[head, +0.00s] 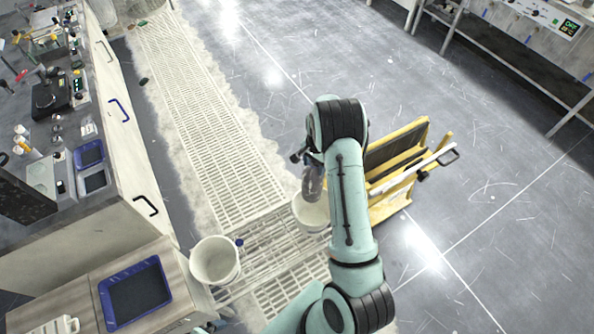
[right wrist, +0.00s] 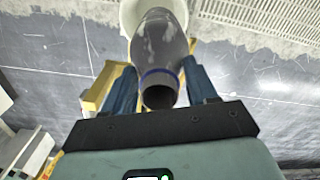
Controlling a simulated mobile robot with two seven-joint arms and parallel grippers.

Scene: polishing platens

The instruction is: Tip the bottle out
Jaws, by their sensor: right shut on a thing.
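A grey, translucent-looking bottle (head: 313,184) hangs at my right gripper (head: 305,163), just above a white bucket (head: 311,214). In the right wrist view the bottle (right wrist: 160,42) lies between the two blue fingers of my right gripper (right wrist: 158,76), which is shut on it. A blue band rings the bottle, and its dark round end faces the wrist camera. The bucket's pale rim (right wrist: 127,16) shows behind the bottle's far end. My right forearm hides part of the bucket's surroundings. I cannot tell whether anything is in the bottle. My left gripper is not in view.
A second white bucket (head: 215,261) stands beside the cabinet at the left. A yellow stand (head: 396,150) with a dark panel is right of my forearm. Pale floor grating (head: 190,100) runs along the cabinets. A cluttered bench is at far left; the floor at right is open.

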